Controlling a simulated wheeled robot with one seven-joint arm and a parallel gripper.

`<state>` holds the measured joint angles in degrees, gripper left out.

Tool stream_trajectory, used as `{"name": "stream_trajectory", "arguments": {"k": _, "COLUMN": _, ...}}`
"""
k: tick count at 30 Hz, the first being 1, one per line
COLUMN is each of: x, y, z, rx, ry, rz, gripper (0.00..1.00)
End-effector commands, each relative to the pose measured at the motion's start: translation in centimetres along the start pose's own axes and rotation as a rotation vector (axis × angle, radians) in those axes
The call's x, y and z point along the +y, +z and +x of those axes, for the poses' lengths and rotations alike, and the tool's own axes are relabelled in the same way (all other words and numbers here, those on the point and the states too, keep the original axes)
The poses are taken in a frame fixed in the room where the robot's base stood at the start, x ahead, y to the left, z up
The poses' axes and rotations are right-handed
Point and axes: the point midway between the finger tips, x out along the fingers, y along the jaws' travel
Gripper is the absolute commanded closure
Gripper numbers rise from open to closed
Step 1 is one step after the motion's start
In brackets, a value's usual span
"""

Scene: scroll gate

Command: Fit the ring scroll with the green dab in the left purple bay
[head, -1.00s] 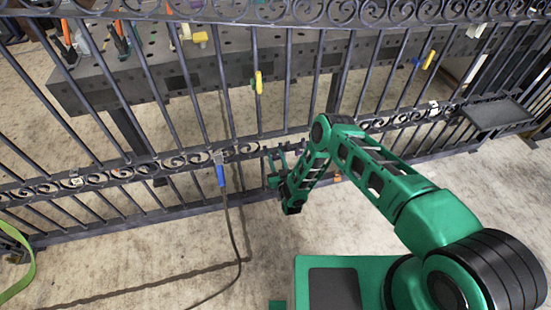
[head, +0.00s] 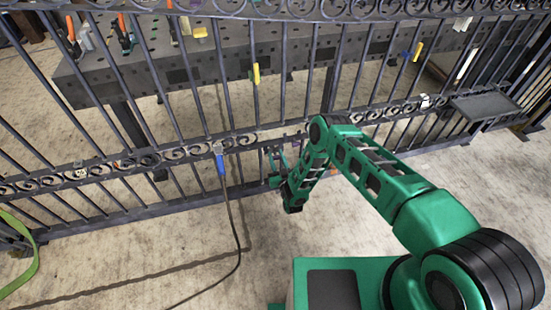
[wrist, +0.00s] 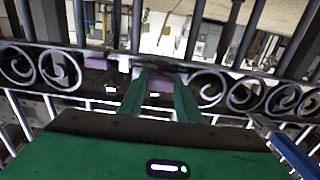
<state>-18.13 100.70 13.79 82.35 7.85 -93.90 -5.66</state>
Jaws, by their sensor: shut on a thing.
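My gripper (head: 276,160) is at the gate's scroll rail, just right of the blue-handled clamp. In the wrist view its two green fingers (wrist: 160,76) point at a gap in the scroll row. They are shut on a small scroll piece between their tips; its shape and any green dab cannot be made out. I cannot tell which bay each belongs to. Ring scrolls (wrist: 60,70) sit in the rail left of the gap, and more (wrist: 243,95) to the right.
The blue-handled clamp (head: 220,163) with a hanging cable is on the rail left of my gripper. A yellow clamp (head: 256,73) is on a bar above. A dark tray (head: 486,105) is on the gate at right. Upright bars and a workbench (head: 170,75) stand behind.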

Motion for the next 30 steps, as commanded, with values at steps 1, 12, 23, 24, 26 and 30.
{"name": "stream_trajectory", "arguments": {"k": 1, "x": 0.2, "y": 0.0, "z": 0.0, "rx": 0.001, "ry": 0.002, "rz": -0.004, "gripper": 1.0}}
{"name": "stream_trajectory", "arguments": {"k": 12, "x": -0.1, "y": 0.0, "z": 0.0, "rx": 0.001, "ry": -0.003, "rz": -0.005, "gripper": 0.5}}
{"name": "stream_trajectory", "arguments": {"k": 23, "x": -0.2, "y": 0.2, "z": -4.5, "rx": -0.003, "ry": -0.004, "rz": -0.004, "gripper": 0.5}}
{"name": "stream_trajectory", "arguments": {"k": 24, "x": -0.2, "y": 0.1, "z": -5.3, "rx": -0.003, "ry": -0.004, "rz": -0.004, "gripper": 0.5}}
{"name": "stream_trajectory", "arguments": {"k": 26, "x": -0.2, "y": 0.2, "z": -6.4, "rx": -0.003, "ry": -0.004, "rz": -0.004, "gripper": 0.5}}
{"name": "stream_trajectory", "arguments": {"k": 30, "x": -0.2, "y": 0.2, "z": -8.7, "rx": -0.003, "ry": -0.004, "rz": -0.004, "gripper": 0.5}}
